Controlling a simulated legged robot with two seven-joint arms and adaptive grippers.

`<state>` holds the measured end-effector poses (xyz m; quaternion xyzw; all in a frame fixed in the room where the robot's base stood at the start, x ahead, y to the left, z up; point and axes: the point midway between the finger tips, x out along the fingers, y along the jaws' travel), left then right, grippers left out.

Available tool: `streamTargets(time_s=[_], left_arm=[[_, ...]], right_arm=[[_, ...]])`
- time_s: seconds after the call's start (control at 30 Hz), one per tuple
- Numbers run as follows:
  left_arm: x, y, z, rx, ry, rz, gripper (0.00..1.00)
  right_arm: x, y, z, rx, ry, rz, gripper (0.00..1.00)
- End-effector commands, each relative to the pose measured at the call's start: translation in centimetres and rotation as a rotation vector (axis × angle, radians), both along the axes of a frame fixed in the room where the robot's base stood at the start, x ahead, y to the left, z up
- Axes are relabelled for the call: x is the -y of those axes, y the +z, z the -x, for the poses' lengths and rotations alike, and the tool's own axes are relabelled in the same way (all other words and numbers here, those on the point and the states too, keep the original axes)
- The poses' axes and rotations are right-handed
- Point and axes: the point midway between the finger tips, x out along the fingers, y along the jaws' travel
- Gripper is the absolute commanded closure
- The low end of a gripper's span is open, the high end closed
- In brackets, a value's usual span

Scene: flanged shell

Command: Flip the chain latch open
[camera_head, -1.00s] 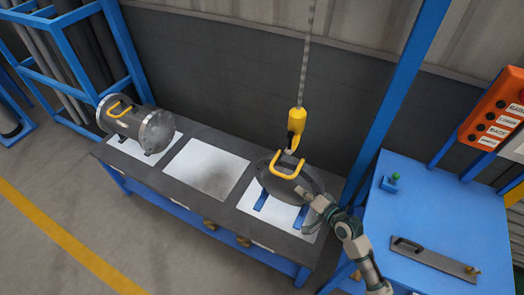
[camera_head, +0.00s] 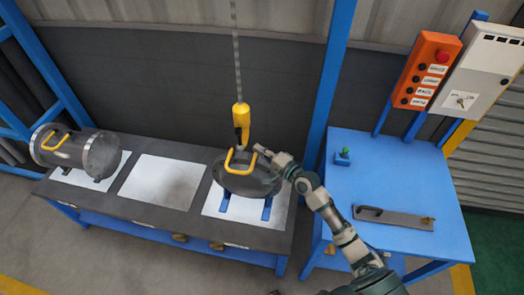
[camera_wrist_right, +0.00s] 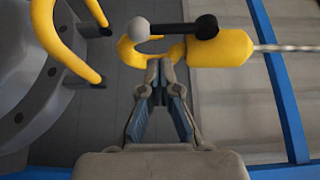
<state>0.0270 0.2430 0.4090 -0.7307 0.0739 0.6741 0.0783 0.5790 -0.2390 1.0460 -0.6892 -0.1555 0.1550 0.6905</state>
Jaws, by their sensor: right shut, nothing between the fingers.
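The yellow chain hook (camera_head: 241,116) hangs on its chain (camera_head: 236,50) above the round dark flange (camera_head: 248,185). The right wrist view shows the hook (camera_wrist_right: 225,48) close up, with a latch lever (camera_wrist_right: 178,30) across it: a black bar with a pale ball at one end and a black ball at the other. My right gripper (camera_head: 267,150) is shut and empty, just right of the hook and the flange's yellow handle (camera_head: 231,161). In the right wrist view its closed fingertips (camera_wrist_right: 167,66) point at the latch, just below it; contact is unclear. My left gripper is not in view.
The flange rests on blue supports on a dark bench (camera_head: 118,205). A metal shell (camera_head: 75,150) lies at the bench's left, past a bare white plate (camera_head: 160,182). A blue table (camera_head: 400,170), an orange button box (camera_head: 428,70) and a blue post (camera_head: 328,80) stand right.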

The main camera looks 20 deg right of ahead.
Motion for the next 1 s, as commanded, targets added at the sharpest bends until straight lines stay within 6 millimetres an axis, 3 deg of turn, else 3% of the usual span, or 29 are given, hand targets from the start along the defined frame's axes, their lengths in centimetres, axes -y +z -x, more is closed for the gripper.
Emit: streamTargets(time_s=[0.2, 0.4, 1.0], left_arm=[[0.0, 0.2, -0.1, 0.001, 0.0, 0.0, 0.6], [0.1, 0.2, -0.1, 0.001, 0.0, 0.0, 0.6], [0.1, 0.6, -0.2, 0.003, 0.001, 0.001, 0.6]], right_arm=[[-1.7, 0.1, -3.6, 0.0, 0.001, -0.001, 1.0], [-2.6, 0.0, -5.3, 0.0, 0.001, 0.001, 1.0], [-2.7, 0.2, -6.1, -0.017, 0.001, -0.012, 1.0]])
